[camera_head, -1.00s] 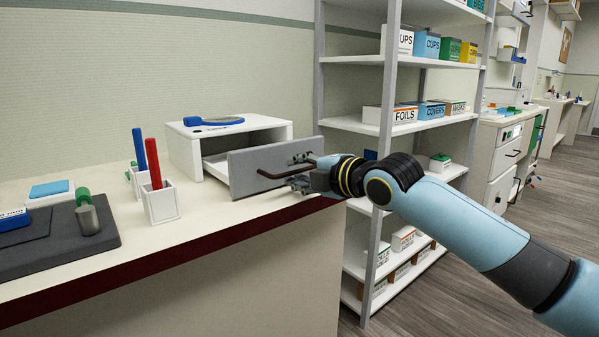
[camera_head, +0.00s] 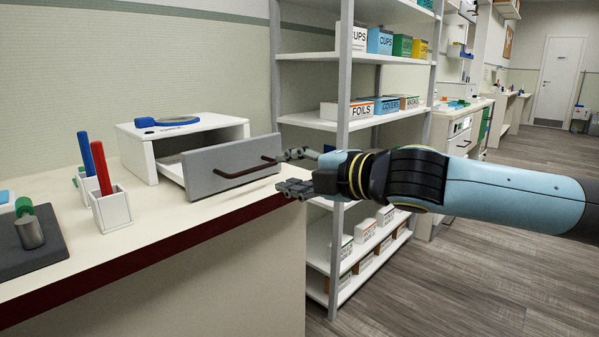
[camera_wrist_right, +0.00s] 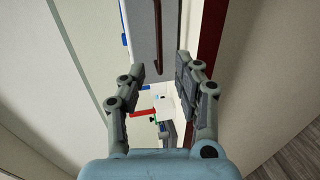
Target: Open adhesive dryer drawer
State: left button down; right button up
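The white adhesive dryer (camera_head: 133,153) stands on the counter. Its grey-fronted drawer (camera_head: 205,182) is pulled partway out, with part of its inside showing. The dark bar handle (camera_head: 240,172) runs across the front; it also shows in the right wrist view (camera_wrist_right: 158,38). My right gripper (camera_head: 288,171) is open just off the right end of the drawer front, with its fingers apart. In the right wrist view the gripper (camera_wrist_right: 154,75) is empty, and the handle lies ahead of and between the fingertips, apart from them. My left gripper is not in view.
White cups (camera_head: 112,210) with red and blue sticks stand left of the drawer. A dark mat (camera_head: 25,255) with a metal cylinder lies further left. The counter's dark red edge (camera_head: 200,232) runs below the drawer. A shelf rack (camera_head: 343,205) stands close behind my right arm.

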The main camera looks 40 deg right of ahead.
jog(key=shift+v, duration=1)
